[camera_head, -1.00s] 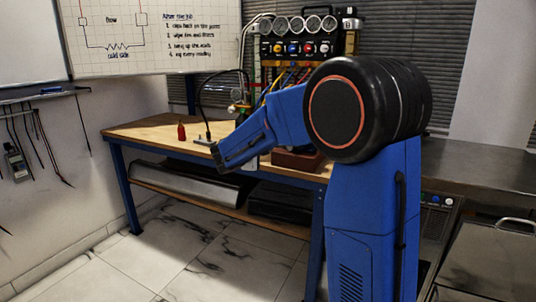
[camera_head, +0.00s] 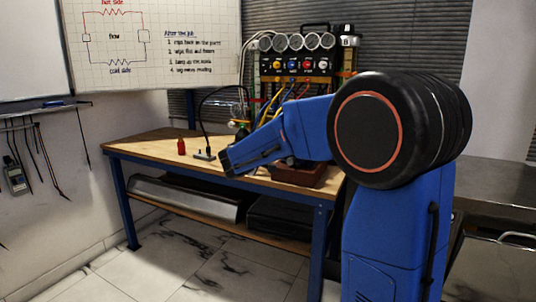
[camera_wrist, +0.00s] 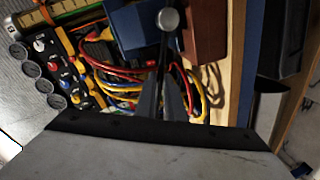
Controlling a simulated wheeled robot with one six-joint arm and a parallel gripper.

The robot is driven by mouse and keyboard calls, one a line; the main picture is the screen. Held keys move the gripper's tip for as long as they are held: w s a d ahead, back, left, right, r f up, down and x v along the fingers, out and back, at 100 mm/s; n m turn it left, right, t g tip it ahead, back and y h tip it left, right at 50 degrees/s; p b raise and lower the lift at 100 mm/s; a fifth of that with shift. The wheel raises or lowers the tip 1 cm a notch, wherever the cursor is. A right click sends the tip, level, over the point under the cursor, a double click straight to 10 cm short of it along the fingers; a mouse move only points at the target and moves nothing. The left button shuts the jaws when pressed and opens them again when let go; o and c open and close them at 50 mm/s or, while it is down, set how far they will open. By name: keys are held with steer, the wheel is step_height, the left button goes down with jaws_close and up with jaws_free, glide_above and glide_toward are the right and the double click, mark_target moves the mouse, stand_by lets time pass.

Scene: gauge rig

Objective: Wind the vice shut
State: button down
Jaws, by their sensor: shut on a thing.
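In the wrist view, a blue block, apparently the vice body (camera_wrist: 132,28), is at the top middle. A dark bar with a round grey knob (camera_wrist: 168,19), apparently the vice handle, runs beside it down towards my gripper (camera_wrist: 166,82). My gripper's two fingers point up the picture and are close together on the bar, below the knob. The fingers hide part of the bar. The vice's jaw gap cannot be made out. In the head view, my blue arm hides the vice and my gripper.
The wooden bench (camera_head: 150,148) carries a red bottle (camera_head: 181,146), a small grey base with a black cable (camera_head: 204,155) and a red-brown box (camera_head: 300,174). A gauge panel (camera_head: 305,62) stands behind with coloured hoses (camera_wrist: 125,78) near my gripper. The bench's left end is mostly clear.

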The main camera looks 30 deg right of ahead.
steer(key=shift+a+f, duration=0.1)
steer(key=c, duration=1.9)
jaws_free()
steer(key=shift+o, duration=0.2)
steer(key=v, duration=1.7)
steer(key=shift+s+a, duration=0.2)
